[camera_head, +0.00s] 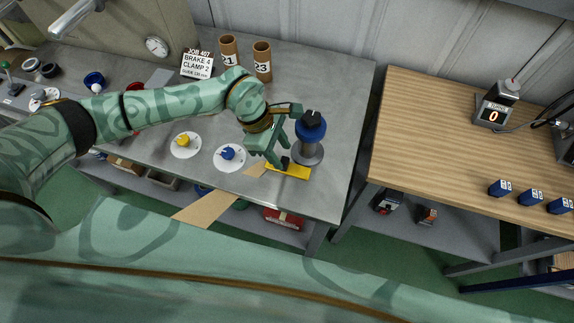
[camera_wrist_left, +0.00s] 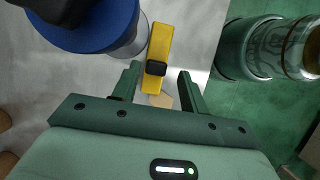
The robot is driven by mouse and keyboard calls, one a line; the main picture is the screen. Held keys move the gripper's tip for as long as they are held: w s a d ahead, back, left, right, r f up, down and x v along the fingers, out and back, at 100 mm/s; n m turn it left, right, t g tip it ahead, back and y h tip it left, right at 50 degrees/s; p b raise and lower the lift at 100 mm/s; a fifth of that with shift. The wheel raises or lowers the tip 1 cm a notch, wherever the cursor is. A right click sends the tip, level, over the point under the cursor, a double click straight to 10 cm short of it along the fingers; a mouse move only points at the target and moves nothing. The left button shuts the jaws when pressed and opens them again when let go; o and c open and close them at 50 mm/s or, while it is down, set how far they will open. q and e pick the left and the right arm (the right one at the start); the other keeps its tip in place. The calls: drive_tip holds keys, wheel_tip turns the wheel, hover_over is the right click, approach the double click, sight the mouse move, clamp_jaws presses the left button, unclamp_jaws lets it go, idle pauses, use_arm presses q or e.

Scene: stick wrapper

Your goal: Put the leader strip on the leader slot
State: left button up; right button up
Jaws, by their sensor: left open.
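A yellow bar (camera_head: 291,173) lies on the grey bench near its front edge, with a small black block on it; I cannot tell whether this is the leader slot. It also shows in the left wrist view (camera_wrist_left: 158,45), with the black block (camera_wrist_left: 156,68) between the fingertips. A tan strip, likely the leader strip (camera_head: 205,208), shows at the bench's front edge; a tan piece (camera_head: 254,169) lies near the yellow bar. A tan end (camera_wrist_left: 161,101) shows between my fingers. My left gripper (camera_head: 277,160) is open above the bar, its fingers apart. My right gripper is out of view.
A blue-topped spool post (camera_head: 310,128) stands close beside my left gripper. White discs with a yellow knob (camera_head: 184,141) and a blue knob (camera_head: 228,154) lie to the left. Cardboard tubes (camera_head: 262,61) stand behind. A wooden table (camera_head: 440,130) is to the right, across a gap.

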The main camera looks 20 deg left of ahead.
sight(285, 161)
use_arm(q)
drive_tip(key=x, duration=0.5)
drive_tip(key=shift+w+a+f+b, duration=0.2)
drive_tip(key=shift+a+f+b, duration=0.1)
drive_tip(key=shift+a, duration=0.05)
drive_tip(key=c, duration=0.8)
drive_tip(key=shift+r, duration=0.15)
drive_tip(key=shift+c, duration=0.2)
